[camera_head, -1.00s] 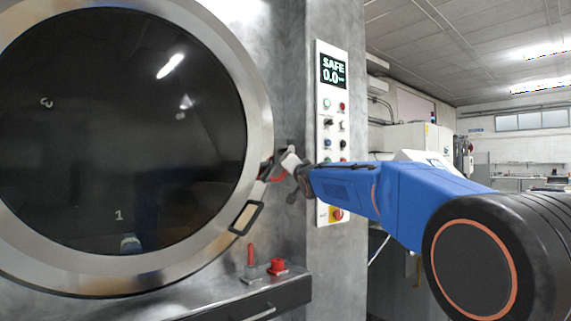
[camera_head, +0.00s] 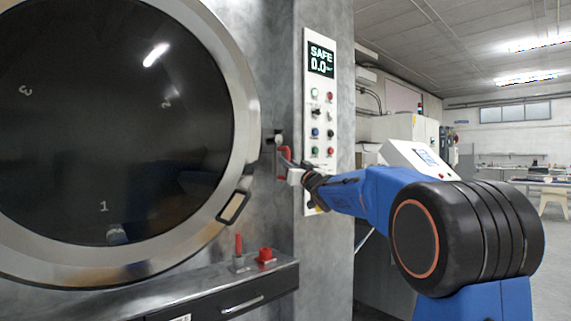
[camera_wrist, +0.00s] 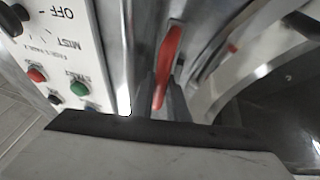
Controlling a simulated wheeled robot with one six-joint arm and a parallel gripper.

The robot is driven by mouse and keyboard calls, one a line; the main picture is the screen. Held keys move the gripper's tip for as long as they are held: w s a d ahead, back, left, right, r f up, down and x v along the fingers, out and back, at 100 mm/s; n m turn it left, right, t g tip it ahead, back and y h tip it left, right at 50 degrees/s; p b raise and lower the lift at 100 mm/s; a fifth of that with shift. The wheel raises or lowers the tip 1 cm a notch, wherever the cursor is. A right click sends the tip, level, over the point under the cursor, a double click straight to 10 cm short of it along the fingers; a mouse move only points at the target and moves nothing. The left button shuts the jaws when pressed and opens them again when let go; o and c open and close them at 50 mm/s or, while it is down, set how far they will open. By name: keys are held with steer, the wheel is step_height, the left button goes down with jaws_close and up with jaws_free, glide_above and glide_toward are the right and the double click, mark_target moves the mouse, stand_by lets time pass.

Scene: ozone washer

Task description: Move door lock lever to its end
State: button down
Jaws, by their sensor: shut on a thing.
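The door lock lever (camera_head: 284,154) is a red handle between the round door's rim and the control panel. In the wrist view the red lever (camera_wrist: 168,62) runs between my two fingers. My gripper (camera_head: 291,171) is shut on it, its fingers on both sides of the handle in the wrist view (camera_wrist: 164,95). The round door (camera_head: 120,120) has a dark window and a wide metal rim, and looks closed. The lever's pivot (camera_head: 279,139) is only partly seen. Part of the handle is hidden by the fingers.
The control panel (camera_head: 320,100), with buttons and a "SAFE 0.0" display, stands close to the right of my gripper. A dark-framed door handle (camera_head: 234,207) is on the rim below. A ledge below carries a red upright piece (camera_head: 238,244) and a red knob (camera_head: 265,255).

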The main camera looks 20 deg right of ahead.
steer(key=shift+d+r, duration=0.1)
stand_by(0.4)
steer(key=c, duration=1.7)
jaws_free()
steer(key=shift+c, duration=0.2)
steer(key=v, duration=1.7)
steer(key=shift+s, duration=0.1)
steer(key=s+a+f+g+h, duration=0.1)
steer(key=s+a+f+g, duration=0.3)
steer(key=s+f, duration=0.9)
steer(key=s+a+f+m+g+h, duration=0.1)
steer(key=s+a+f+g, duration=0.3)
steer(key=s+f, duration=1)
steer(key=s+a+f+g+h, duration=0.1)
steer(key=s+a+f+g, duration=0.4)
steer(key=s+f+g, duration=0.4)
steer(key=s+f, duration=0.4)
steer(key=f, duration=0.1)
steer(key=shift+s+f+m, duration=0.3)
steer(key=shift+s, duration=0.05)
